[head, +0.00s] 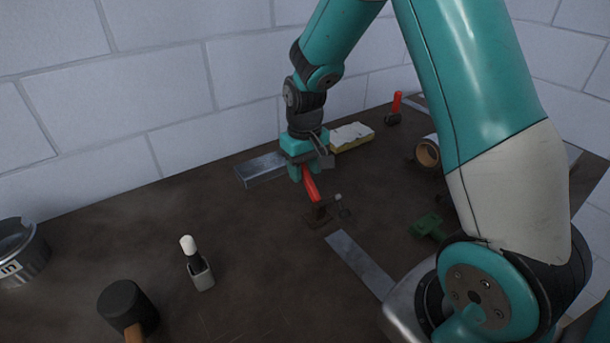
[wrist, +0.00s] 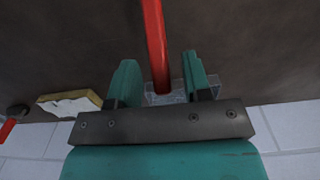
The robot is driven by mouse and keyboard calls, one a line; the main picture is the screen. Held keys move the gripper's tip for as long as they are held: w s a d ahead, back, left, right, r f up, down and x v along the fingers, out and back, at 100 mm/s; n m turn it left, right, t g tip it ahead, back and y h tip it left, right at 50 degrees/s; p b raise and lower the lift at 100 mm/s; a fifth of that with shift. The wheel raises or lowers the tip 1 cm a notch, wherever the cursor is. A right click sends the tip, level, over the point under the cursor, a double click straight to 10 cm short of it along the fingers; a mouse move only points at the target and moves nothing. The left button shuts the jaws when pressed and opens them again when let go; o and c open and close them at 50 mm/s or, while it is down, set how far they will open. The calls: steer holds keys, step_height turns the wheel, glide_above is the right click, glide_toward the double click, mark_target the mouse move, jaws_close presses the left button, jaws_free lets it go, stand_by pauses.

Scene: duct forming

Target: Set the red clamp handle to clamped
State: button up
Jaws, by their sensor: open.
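The red clamp handle (head: 312,188) rises at a slant from a dark clamp base (head: 320,213) near the middle of the bench. My gripper (head: 305,172) is at the handle's upper end, pointing down. In the wrist view the red handle (wrist: 155,40) runs between the two teal fingers of my gripper (wrist: 158,77). The fingers are open, with a visible gap on each side of the handle. The clamp base is out of the wrist view.
A second red handle (head: 396,103) stands at the back right. A metal channel (head: 260,170) and a yellow-white block (head: 351,136) lie by the wall. A flat metal strip (head: 360,264), green piece (head: 429,227), marker in a holder (head: 202,274) and mallet (head: 123,303) lie nearer.

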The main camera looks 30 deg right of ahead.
steer(key=shift+f, duration=1.3)
jaws_close()
